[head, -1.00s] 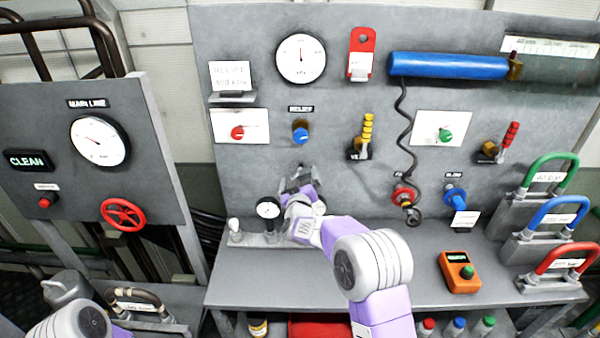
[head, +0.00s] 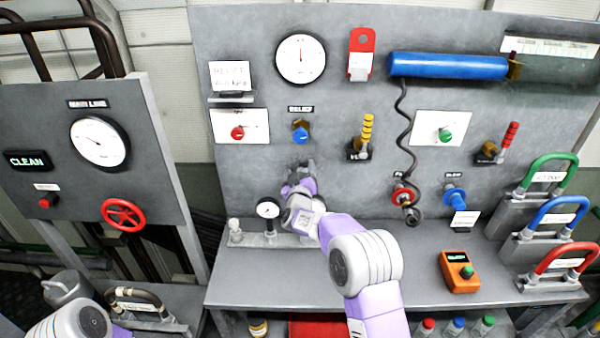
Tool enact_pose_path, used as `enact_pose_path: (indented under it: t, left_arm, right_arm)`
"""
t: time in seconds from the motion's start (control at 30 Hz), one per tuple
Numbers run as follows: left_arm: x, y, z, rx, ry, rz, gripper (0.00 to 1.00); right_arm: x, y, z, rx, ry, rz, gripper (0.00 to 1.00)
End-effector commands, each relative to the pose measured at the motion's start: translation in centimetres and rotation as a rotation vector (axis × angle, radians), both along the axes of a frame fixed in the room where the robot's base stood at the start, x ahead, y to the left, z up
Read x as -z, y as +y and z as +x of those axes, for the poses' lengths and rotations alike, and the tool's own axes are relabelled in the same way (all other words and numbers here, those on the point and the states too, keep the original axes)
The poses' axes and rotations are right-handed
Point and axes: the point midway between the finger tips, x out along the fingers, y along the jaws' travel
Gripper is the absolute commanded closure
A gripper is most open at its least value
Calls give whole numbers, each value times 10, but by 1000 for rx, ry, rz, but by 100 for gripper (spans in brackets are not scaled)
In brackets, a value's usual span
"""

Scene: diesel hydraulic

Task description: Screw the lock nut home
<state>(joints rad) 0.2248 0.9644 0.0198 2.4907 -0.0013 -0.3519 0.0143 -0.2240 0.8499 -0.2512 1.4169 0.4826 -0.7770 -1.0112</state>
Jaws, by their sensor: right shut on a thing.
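My right gripper (head: 301,167) is in front of the grey panel, its jaws pointing up and away just below the RELIEF fitting. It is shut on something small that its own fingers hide. The RELIEF fitting has a blue knob (head: 300,136) on a brass-coloured body (head: 299,124), with a small gap between the knob and my fingertips. I cannot make out a lock nut as a separate part. Only a piece of my left arm shows at the bottom left; its gripper is out of view.
A small gauge (head: 268,208) on a stand is on the bench, close left of my right wrist. A yellow-handled valve (head: 365,135) and a coiled black hose (head: 401,130) are to the right. The grey bench (head: 420,260) is clear around the orange box (head: 459,272).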

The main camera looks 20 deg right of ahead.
Motion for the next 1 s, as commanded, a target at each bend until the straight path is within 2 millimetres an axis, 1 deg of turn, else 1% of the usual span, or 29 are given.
enact_pose_path:
  t: [0.13,0.23,0.4,0.53,0.7,0.97,1.0]
  left_arm:
    - [2,0,0,0,0,0,57]
    - [10,0,0,0,0,0,57]
    - [32,0,0,0,0,0,57]
    - [43,0,0,0,0,0,57]
    - [46,0,0,0,0,0,57]
    - [45,0,0,0,0,0,57]
    - [45,0,0,0,0,0,57]
  right_arm:
    - [0,0,0,0,-4,9,56]
    - [2,-1,0,1,-22,67,56]
    - [4,-1,0,0,-78,263,56]
    - [3,-2,0,1,-118,399,56]
    - [0,-2,-1,0,-138,481,56]
    - [-1,-2,0,0,-139,483,56]
    - [-1,-2,-1,0,-139,482,21]
